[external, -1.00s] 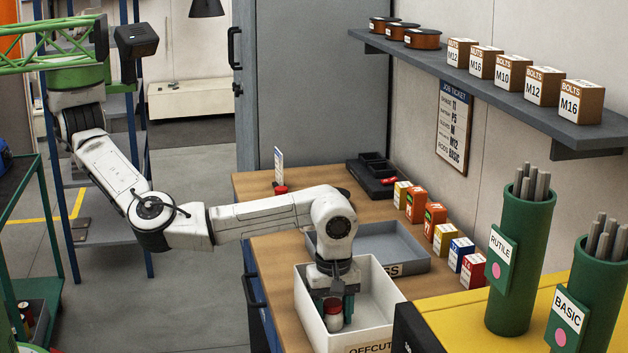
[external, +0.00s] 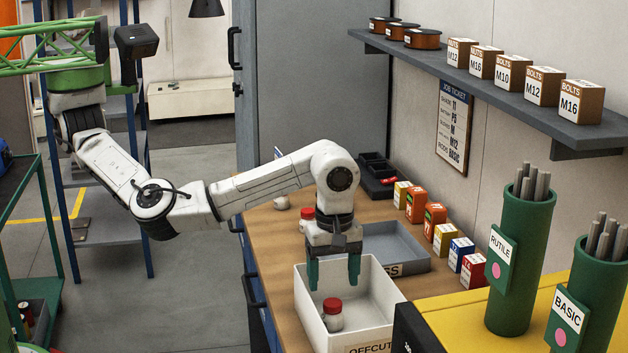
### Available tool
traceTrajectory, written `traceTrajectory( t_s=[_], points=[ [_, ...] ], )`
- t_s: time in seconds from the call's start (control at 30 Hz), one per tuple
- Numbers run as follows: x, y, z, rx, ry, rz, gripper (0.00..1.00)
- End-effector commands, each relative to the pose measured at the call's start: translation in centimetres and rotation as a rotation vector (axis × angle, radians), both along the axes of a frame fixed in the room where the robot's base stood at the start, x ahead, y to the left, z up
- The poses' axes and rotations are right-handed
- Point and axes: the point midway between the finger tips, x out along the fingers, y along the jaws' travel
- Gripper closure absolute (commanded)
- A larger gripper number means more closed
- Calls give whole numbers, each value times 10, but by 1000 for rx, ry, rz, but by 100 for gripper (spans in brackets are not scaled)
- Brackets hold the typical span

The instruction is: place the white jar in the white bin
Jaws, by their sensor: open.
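The white jar with a red lid (external: 333,314) stands inside the white bin (external: 373,340), near its left wall. The bin sits on the wooden bench and its front label reads "OFFCUT", partly cut off from view. My gripper (external: 333,284) is open and empty, its two dark green fingers apart above the jar and over the bin's opening. The fingers are clear of the jar. Another red-lidded item (external: 307,217) shows on the bench behind my wrist, partly hidden.
A grey tray (external: 400,243) lies just behind the bin. Several small coloured boxes (external: 444,238) line the wall side. Green rod tubes (external: 519,265) stand on a yellow surface at right. A shelf (external: 480,85) with boxes and spools overhangs the back.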

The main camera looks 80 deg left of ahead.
Motion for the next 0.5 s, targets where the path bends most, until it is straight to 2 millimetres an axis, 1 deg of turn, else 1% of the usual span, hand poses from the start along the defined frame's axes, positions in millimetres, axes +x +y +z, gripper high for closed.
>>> traceTrajectory(
  t_s=[0.03, 0.1, 0.2, 0.33, 0.5],
  points=[
    [1, 0, 8, 0, -1, 0, 29],
    [1, 0, 18, -1, -2, 0, 29],
    [0, 0, 27, 0, 0, 0, 29],
    [0, 0, 33, 1, 0, 0, 29],
    [0, 0, 33, 1, 0, 0, 29]
  ],
)
